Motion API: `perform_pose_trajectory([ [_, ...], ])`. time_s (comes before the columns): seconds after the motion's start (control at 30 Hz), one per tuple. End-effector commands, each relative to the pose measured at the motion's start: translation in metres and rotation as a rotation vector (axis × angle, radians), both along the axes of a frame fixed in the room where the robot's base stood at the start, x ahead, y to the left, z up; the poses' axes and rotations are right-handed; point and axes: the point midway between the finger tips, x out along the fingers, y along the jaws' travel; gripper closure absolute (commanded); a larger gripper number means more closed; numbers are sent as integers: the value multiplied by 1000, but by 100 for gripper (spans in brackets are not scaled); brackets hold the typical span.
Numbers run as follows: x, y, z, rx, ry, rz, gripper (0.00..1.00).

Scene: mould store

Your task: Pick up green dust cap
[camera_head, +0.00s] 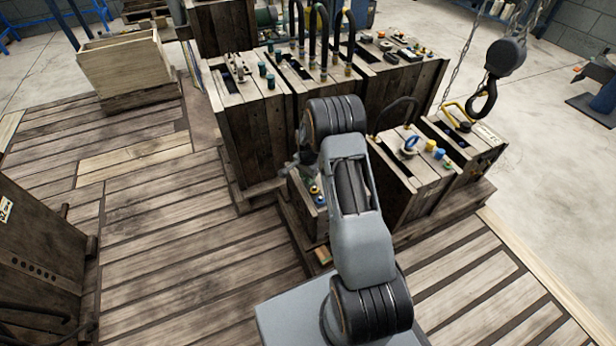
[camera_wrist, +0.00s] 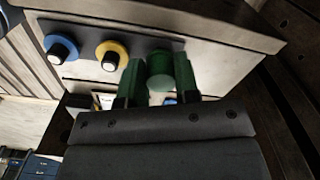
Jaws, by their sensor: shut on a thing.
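The green dust cap (camera_wrist: 160,72) sits between the fingers of my gripper (camera_wrist: 158,80) in the wrist view. My gripper is shut on it, with one green-tipped finger on each side. The cap lies in front of a dark strip on a pale panel, beside a yellow-ringed fitting (camera_wrist: 112,55) and a blue-ringed fitting (camera_wrist: 61,49). I cannot tell whether the cap still touches the panel. In the head view my arm hides most of the gripper and the cap.
A yellow-ringed fitting (camera_head: 315,190) shows left of my arm in the head view. Wooden mould boxes with hoses and knobs (camera_head: 255,125) stand close behind. A hook (camera_head: 484,98) hangs at the right. A pale wooden crate (camera_head: 125,68) stands back left. The plank floor at left (camera_head: 165,220) is clear.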

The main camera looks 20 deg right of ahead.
Motion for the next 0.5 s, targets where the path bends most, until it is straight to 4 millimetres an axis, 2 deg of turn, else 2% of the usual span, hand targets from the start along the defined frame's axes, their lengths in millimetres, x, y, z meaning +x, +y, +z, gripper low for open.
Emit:
perform_pose_trajectory([
  [0.17,0,0,15,0,-1,0,92],
  [0.27,1,0,31,0,-2,0,92],
  [0.5,-29,-22,78,0,-1,-4,92],
])
